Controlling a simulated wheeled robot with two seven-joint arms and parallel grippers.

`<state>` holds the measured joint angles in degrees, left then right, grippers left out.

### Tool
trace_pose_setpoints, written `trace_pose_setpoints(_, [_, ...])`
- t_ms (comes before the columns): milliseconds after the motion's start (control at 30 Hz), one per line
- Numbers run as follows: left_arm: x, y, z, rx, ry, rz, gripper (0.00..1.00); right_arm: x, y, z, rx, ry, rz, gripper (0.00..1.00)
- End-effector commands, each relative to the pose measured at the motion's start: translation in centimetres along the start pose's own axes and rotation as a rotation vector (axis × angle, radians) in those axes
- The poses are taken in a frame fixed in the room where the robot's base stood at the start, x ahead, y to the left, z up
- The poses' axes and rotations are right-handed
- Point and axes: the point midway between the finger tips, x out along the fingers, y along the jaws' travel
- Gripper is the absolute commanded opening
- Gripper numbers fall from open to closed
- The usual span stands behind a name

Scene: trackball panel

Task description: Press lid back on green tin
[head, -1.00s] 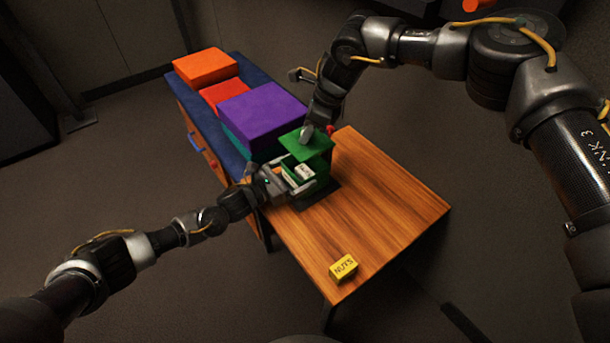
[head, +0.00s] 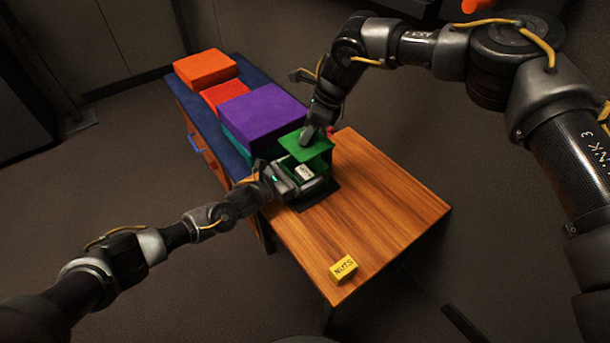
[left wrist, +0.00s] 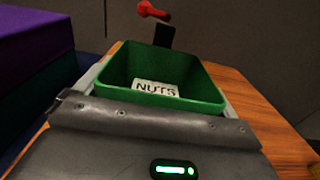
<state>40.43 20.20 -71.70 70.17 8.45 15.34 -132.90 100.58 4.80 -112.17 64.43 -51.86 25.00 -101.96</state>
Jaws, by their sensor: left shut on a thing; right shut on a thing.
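The green tin (head: 322,183) stands open at the far side of the wooden table. In the left wrist view the tin (left wrist: 205,92) shows its open top, with a white NUTS label (left wrist: 156,89) inside. My left gripper (head: 303,186) reaches in from the left and is shut on the tin. The flat green lid (head: 306,150) is above the far part of the tin in the head view, apart from the rim as far as I can tell. My right gripper (head: 311,136) is shut on the lid from above; its fingertips are partly hidden.
A yellow NUTS block (head: 343,269) lies near the table's front edge. A purple box (head: 263,115), a red box (head: 224,95) and an orange box (head: 205,69) sit on the blue-topped cabinet (head: 184,102) at left. The wooden table's right part (head: 385,195) is clear.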

Motion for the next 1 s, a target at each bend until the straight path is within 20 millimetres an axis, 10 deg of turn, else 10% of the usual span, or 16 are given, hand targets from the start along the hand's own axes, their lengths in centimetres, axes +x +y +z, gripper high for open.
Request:
trace_pose_setpoints(433, [0.0,0.0,0.0,0.000,0.001,0.000,0.54,4.4,0.0,-1.6,0.000,-0.021,0.000,0.00])
trace_pose_setpoints(1000, [0.0,0.0,-0.1,0.000,0.001,0.000,0.54,4.6,0.0,-1.6,0.000,-0.022,-0.001,0.00])
